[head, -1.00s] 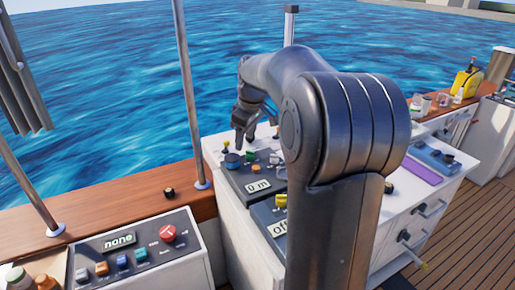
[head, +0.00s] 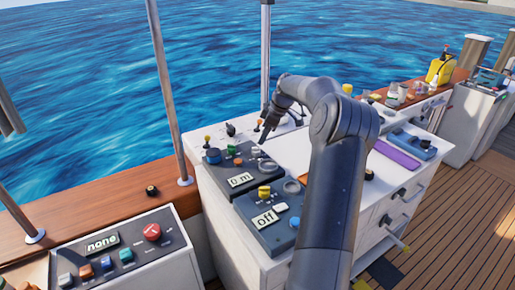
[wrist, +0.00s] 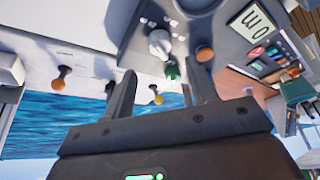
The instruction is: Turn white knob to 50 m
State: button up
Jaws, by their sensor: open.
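The dark control panel shows a display reading "0 m" (head: 241,181); it also appears rotated in the wrist view (wrist: 258,25). In the head view the white knob (head: 255,153) is small, at the panel's right rear. My gripper (head: 265,133) is above the panel's rear right side, pointing down. In the wrist view its two fingers (wrist: 160,75) are apart with nothing held, and the white knob lies beyond their tips.
A second panel reading "off" (head: 264,218) with a yellow knob (head: 264,192) lies in front. A blue knob (head: 214,156) is on the left of the "0 m" panel. A "none" panel (head: 101,243) stands lower left. A purple pad (head: 397,154) lies right.

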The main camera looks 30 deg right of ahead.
aim_at(256, 151)
jog(key=x, duration=0.7)
jog(key=shift+f, duration=0.1)
jog(key=shift+c, duration=0.4)
jog(key=c, duration=0.9)
